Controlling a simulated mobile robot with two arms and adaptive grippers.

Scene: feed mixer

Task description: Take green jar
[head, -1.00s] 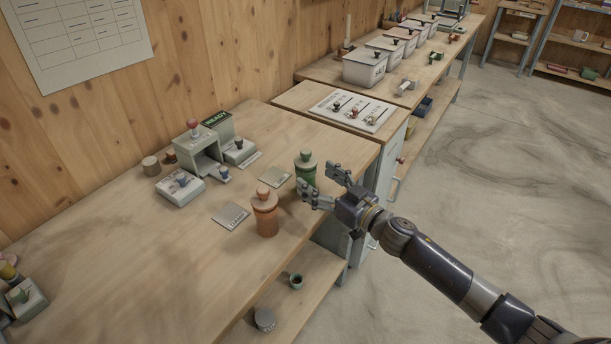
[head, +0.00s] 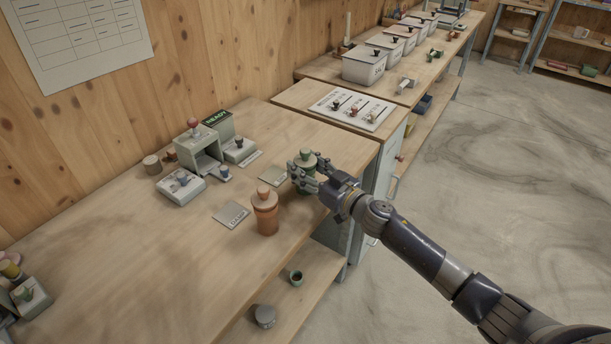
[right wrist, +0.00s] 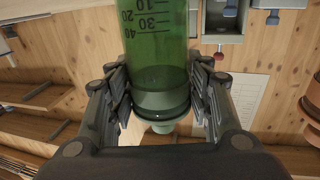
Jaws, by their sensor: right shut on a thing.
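The green jar (head: 305,184) stands on the wooden bench near its right edge in the head view, partly hidden by my fingers. Its round green lid (head: 307,156) shows above them. My right gripper (head: 305,173) is shut on the jar, with a finger on each side. In the right wrist view the green jar (right wrist: 158,50) fills the space between the fingers, and measuring marks such as 10, 30 and 40 show on it. My left gripper is not in view.
An orange jar (head: 265,212) stands close to the left of the green jar. Flat cards (head: 231,214) lie on the bench. A grey device (head: 200,150) with a READY sign stands behind. A board with knobs (head: 352,109) and lidded white bins (head: 364,66) are farther back.

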